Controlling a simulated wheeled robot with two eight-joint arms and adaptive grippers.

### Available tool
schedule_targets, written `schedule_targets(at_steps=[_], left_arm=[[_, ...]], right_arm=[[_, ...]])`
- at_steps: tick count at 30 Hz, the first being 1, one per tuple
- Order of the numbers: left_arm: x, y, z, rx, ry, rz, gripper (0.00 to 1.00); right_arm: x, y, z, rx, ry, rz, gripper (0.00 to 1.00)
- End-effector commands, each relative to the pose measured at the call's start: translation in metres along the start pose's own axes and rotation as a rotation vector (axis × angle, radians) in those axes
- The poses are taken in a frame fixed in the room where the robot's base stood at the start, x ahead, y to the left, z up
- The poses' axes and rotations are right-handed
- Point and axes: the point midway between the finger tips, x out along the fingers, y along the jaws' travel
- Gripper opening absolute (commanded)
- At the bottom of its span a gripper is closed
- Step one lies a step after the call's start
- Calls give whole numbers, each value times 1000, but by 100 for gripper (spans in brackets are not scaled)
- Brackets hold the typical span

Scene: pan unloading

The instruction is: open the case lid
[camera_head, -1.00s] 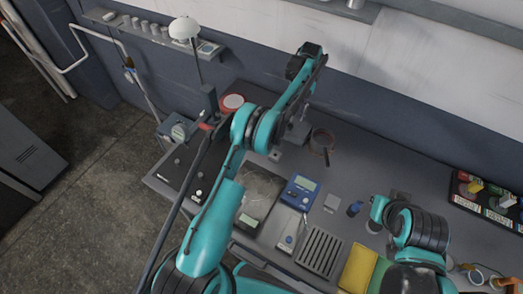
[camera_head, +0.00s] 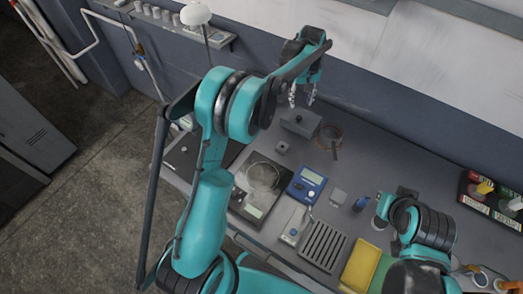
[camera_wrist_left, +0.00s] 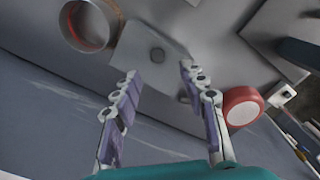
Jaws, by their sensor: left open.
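The case (camera_head: 299,123) is a small grey box at the back of the bench in the head view, and its lid looks shut. In the left wrist view the lid (camera_wrist_left: 135,57) is a flat grey plate with a dark round knob (camera_wrist_left: 157,55) on it. My left gripper (camera_head: 302,98) is open and empty, above the case and apart from it. In the left wrist view its two fingers (camera_wrist_left: 160,75) point toward the lid, with the knob between and just beyond the tips. My right arm shows at the right, but its gripper fingers do not.
A brown ring-shaped dish (camera_head: 329,136) stands close to the right of the case. A red round object (camera_wrist_left: 242,107) lies near the case in the wrist view. A scale (camera_head: 263,177) and a blue meter (camera_head: 307,185) sit in front. The wall rises behind.

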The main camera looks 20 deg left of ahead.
Motion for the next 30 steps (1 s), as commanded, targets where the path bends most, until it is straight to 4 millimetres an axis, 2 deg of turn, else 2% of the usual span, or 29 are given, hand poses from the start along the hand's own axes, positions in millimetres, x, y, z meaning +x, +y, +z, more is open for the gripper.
schedule_targets(at_steps=[1,15,22,30], left_arm=[[-2,-6,4,12,12,9,42],[-44,-53,49,142,129,80,42],[-54,-79,76,204,190,107,42],[-55,-110,111,278,266,134,42]], right_arm=[[6,0,5,0,0,0,0],[28,0,20,0,0,0,0],[39,0,28,0,0,0,0],[52,0,37,0,0,0,0]])
